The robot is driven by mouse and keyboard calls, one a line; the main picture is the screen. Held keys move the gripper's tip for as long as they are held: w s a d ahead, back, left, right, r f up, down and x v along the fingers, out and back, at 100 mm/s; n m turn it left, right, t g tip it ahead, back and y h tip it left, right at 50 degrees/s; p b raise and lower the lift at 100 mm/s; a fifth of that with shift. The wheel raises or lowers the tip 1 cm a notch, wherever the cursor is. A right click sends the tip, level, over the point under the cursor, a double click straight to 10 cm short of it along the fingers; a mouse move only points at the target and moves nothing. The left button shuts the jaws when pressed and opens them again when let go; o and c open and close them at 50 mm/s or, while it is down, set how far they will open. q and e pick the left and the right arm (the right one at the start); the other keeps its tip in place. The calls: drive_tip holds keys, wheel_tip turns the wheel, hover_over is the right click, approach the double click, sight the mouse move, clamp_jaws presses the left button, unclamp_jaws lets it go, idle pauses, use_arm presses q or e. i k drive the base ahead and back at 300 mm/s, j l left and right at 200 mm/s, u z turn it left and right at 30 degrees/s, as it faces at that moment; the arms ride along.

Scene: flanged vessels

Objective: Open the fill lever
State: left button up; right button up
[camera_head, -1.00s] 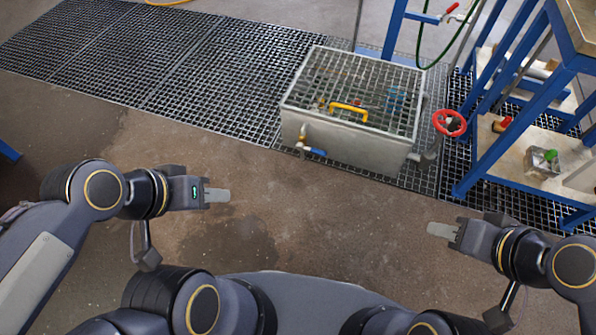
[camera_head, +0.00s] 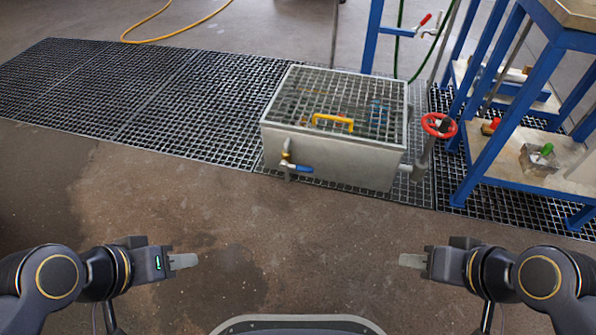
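No lever carries a readable label, so I cannot tell which one is the fill lever. A small valve with a blue lever (camera_head: 304,169) sits low on the front left of a grey metal tank (camera_head: 335,160). A red lever (camera_head: 425,19) sits on a pipe by the blue post behind the tank. My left gripper (camera_head: 183,261) is over the floor at lower left, in front of the tank and apart from it. My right gripper (camera_head: 412,261) is over the floor at lower right, touching nothing visible. Both are edge-on, so their finger gaps do not show.
A blue-framed bench (camera_head: 500,132) is at right. A yellow hose (camera_head: 170,32) lies behind. Brown floor in front is clear.

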sight(299, 168)
drive_tip(key=i+j, duration=0.3)
drive_tip(key=i, duration=0.2)
drive_tip(key=i+j, duration=0.25)
drive_tip(key=i, duration=0.2)
